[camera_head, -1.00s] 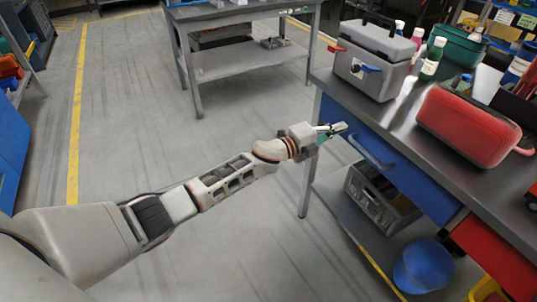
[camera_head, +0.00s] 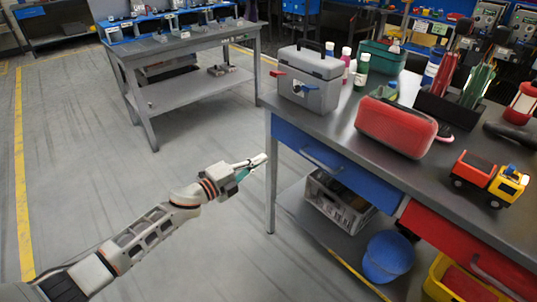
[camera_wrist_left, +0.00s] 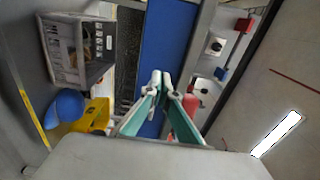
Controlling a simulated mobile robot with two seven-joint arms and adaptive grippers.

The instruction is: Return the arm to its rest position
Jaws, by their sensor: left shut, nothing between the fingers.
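My left arm reaches in from the lower left of the head view. Its gripper (camera_head: 256,162) is shut and empty, in the air just left of the workbench's front edge, apart from it. In the left wrist view the two green-sided fingers (camera_wrist_left: 161,78) meet at their tips with nothing between them. Behind them are the blue drawer front (camera_wrist_left: 168,45) and the bench. My right gripper is in neither view.
The workbench (camera_head: 335,130) carries a grey toolbox (camera_head: 310,85), a red case (camera_head: 395,127) and a toy truck (camera_head: 490,178). A crate (camera_head: 338,203) and a blue round object (camera_head: 388,257) are below. The floor (camera_head: 110,185) left of the bench is clear.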

